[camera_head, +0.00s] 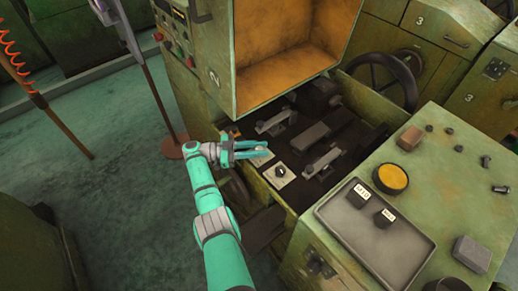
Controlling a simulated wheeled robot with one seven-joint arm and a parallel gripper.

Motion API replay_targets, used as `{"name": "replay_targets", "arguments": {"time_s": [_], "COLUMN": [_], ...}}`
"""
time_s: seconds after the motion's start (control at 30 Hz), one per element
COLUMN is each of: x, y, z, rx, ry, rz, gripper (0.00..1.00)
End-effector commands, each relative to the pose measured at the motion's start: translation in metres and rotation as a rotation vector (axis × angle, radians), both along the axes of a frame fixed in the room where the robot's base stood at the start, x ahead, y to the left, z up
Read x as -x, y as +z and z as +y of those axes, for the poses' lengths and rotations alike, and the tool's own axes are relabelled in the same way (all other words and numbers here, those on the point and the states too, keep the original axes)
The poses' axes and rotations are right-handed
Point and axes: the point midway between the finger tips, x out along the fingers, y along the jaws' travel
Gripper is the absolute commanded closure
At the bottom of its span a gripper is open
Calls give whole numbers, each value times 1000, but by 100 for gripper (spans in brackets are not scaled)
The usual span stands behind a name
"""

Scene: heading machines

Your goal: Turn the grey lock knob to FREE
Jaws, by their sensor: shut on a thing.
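My turquoise gripper (264,148) reaches in from the left over the near edge of the open machine bed. Its fingers are shut on the grey lock knob (261,153), which stands on a small pale plate (263,160). The fingers hide most of the knob, so its pointer and the FREE mark cannot be read. A black knob (280,171) on its own pale plate sits just below and right, apart from the fingers.
Metal levers or clamps (322,163) lie in the dark bed. An open orange-lined guard (285,65) stands behind. At right, a green cabinet top holds a grey tray (345,235) with two black labelled blocks, a yellow round button (391,178) and loose bolts. A pole (158,95) stands left.

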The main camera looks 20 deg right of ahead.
Motion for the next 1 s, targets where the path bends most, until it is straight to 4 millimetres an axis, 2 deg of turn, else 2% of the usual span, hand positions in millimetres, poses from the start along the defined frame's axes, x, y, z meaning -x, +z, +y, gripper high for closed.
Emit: {"name": "replay_targets", "arguments": {"time_s": [1.0], "x": [2], "y": [-3], "z": [-3], "rx": [-4], "ry": [-66], "rz": [3], "gripper": [98]}}
